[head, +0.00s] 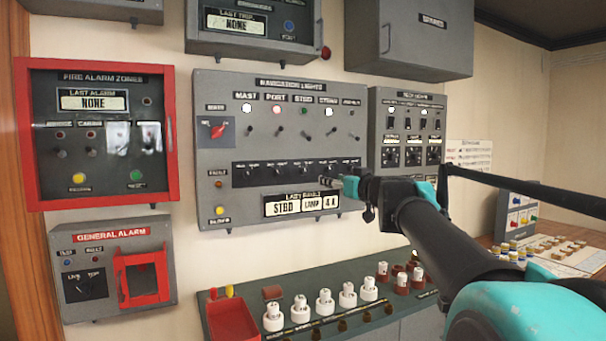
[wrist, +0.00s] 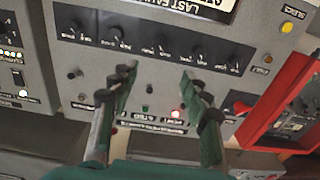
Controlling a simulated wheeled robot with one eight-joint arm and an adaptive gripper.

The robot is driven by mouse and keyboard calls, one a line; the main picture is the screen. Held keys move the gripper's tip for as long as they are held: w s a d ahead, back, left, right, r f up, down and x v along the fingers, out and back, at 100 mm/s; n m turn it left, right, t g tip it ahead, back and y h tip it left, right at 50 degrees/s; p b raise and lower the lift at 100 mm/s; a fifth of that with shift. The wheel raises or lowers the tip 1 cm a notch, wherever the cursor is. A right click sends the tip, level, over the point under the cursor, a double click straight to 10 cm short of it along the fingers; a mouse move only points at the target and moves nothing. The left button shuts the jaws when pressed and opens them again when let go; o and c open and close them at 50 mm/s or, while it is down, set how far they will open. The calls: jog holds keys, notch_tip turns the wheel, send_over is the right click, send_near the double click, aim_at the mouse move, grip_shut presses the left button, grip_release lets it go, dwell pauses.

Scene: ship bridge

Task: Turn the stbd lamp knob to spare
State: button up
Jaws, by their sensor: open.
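The navigation lights panel (head: 215,150) is on the wall in the head view. A black strip low on it carries a row of small dark lamp knobs. By column, the third is the stbd lamp knob (head: 306,171); its setting is too small to read. In the wrist view the panel is upside down, and the stbd lamp knob (wrist: 160,48) shows mid-row, just beyond my fingertips. My gripper (head: 340,184) is open and empty in front of the strip's right part. Its two fingers (wrist: 159,72) are spread, apart from the knob as seen there.
The last fault display (head: 301,204) below the strip reads STBD LAMP 4 A. Toggle switches (head: 304,133) and a red-handled selector (head: 217,129) sit above. A neighbouring panel (head: 408,150) is close on the right. A bench with white and red parts (head: 324,302) stands below.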

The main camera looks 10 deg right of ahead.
aim_at(306, 172)
jog(key=x, duration=1.7)
jog(key=shift+w, duration=0.2)
grip_shut()
